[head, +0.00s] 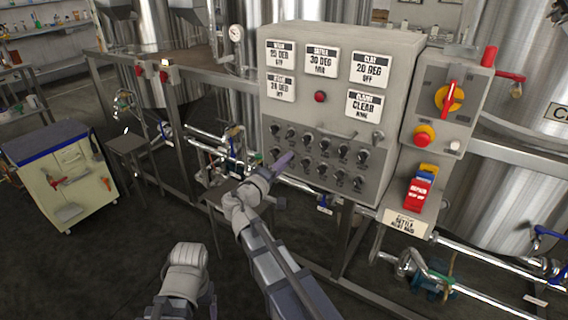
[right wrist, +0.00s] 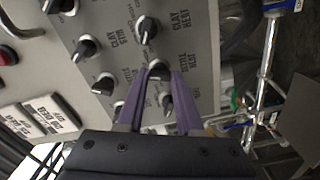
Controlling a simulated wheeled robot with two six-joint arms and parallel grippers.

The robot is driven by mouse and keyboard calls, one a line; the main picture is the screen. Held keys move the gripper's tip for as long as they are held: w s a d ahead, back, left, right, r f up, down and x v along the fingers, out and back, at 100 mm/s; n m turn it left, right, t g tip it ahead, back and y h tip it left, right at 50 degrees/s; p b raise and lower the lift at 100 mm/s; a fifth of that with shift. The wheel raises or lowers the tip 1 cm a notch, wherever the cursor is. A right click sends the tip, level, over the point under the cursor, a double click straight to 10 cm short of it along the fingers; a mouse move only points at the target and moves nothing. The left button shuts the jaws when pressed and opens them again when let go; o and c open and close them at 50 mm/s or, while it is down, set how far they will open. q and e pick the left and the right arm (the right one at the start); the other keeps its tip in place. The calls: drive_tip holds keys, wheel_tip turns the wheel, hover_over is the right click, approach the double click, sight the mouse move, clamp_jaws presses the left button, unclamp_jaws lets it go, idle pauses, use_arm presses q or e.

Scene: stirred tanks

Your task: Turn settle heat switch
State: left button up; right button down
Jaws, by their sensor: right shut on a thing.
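My right gripper (head: 284,160) reaches the left end of the lower switch row. A knob beside the "CLAY HEAT" label (right wrist: 147,28) is in front of the fingers. The settle display (head: 322,61) reads 30 DEG. My left gripper is out of view.
Pipes and valves (head: 435,280) run below right. A cart (head: 62,175) stands at left; dark floor lies between.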

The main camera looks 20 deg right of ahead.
drive_tip(key=shift+s, duration=0.1)
drive_tip(key=c, duration=0.6)
unclamp_jaws()
drive_tip(key=shift+o, duration=0.2)
drive_tip(key=v, duration=0.7)
drive_tip(key=shift+s+a, duration=0.2)
drive_tip(key=shift+a, duration=0.15)
